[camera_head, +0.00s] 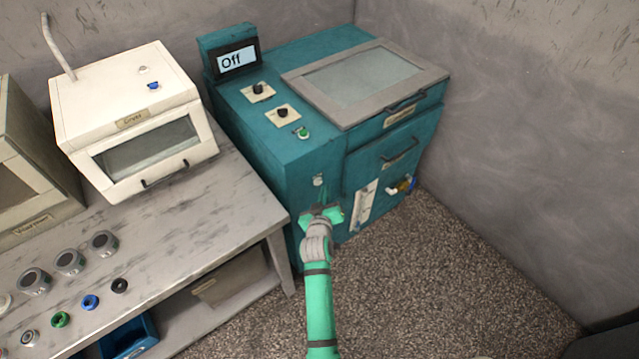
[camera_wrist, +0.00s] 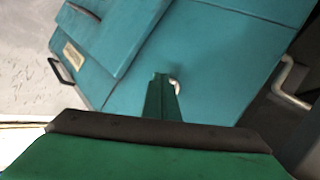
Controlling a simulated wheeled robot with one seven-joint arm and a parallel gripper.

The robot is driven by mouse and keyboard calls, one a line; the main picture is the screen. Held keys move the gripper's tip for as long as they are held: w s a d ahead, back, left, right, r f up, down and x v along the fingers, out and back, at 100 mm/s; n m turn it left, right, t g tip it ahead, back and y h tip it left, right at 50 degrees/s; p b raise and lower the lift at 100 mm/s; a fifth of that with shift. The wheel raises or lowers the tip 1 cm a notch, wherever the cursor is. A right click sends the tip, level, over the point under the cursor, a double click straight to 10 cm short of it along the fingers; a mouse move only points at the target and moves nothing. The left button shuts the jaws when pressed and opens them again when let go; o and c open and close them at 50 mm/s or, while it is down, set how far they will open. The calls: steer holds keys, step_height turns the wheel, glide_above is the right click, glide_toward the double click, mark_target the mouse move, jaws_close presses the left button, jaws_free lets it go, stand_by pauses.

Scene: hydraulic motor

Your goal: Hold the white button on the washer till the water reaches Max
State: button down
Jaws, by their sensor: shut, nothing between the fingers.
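The teal washer (camera_head: 285,150) stands against the grey walls, its display (camera_head: 237,60) reading "Off". A small pale button or fitting (camera_head: 319,180) sits on its front face. My gripper (camera_head: 322,212) is just below that fitting in the head view, close to the front face; I cannot tell if it touches. In the wrist view its green fingers (camera_wrist: 162,78) are together and empty, pointing at a teal surface. A small white curved part (camera_wrist: 177,86) shows beside the fingertips, partly hidden. A pale upright strip (camera_head: 364,206) on the front may be the water gauge; its level is unreadable.
Two dark knobs (camera_head: 258,89) and a green button (camera_head: 302,133) are on the washer's top. A yellow and white valve (camera_head: 402,186) sticks out at the front right. A workbench (camera_head: 180,250) with a white machine (camera_head: 135,120) stands left. The floor (camera_head: 440,270) ahead is clear.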

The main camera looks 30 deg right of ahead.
steer(key=shift+w, duration=0.1)
steer(key=shift+w, duration=0.3)
steer(key=shift+w+a, duration=0.1)
steer(key=shift+w, duration=0.3)
stand_by(7.2)
